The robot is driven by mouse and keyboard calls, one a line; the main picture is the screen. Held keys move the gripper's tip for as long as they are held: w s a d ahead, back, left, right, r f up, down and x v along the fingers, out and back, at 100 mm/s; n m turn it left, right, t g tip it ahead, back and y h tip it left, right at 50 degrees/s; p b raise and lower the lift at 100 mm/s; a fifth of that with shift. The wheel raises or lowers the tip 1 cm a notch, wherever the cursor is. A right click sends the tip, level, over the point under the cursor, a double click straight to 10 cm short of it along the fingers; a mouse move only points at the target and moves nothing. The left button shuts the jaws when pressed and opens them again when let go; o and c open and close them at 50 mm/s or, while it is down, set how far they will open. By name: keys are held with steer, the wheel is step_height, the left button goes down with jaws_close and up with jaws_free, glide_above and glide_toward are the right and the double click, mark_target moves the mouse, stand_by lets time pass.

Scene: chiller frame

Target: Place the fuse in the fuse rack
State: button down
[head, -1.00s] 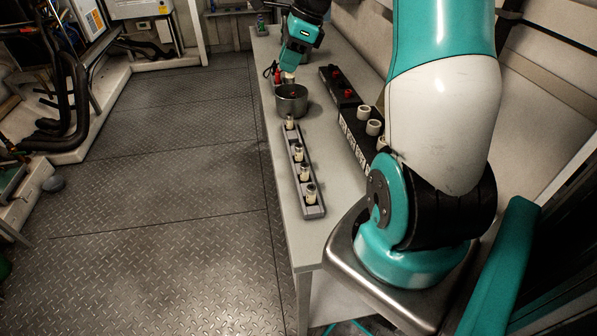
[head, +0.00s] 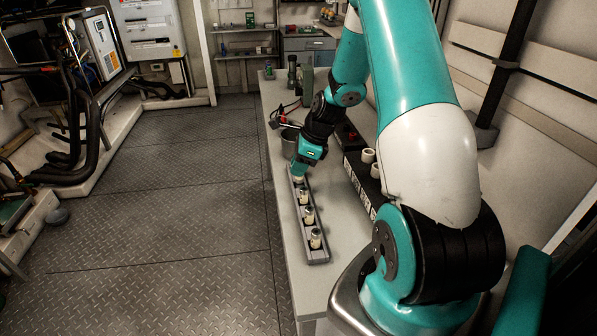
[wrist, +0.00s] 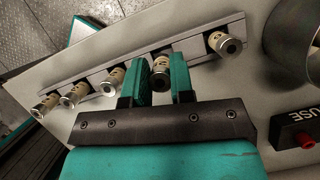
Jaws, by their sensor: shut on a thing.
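The fuse rack (head: 320,259) is a long grey tray on the bench; it runs diagonally in the wrist view (wrist: 192,38). Several cream fuses with metal caps stand in it, such as the front one (head: 315,240). My gripper (head: 299,177) is at the rack's far part in the head view. In the wrist view my gripper (wrist: 160,80) has its teal fingers either side of a fuse (wrist: 159,66) and is shut on it. That fuse is in line with the rack; its lower end is hidden, so I cannot tell whether it is seated. Another fuse (wrist: 223,43) stands beyond it.
A metal pot (head: 289,142) stands just past the rack; it shows in the wrist view (wrist: 297,42). A black box marked FUSE with a red button (wrist: 304,140) lies nearby. A black block with white cylinders (head: 368,156) is to the right.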

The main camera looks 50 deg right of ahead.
steer(key=shift+f, duration=1.15)
steer(key=shift+f, duration=0.1)
steer(key=c, duration=1)
jaws_free()
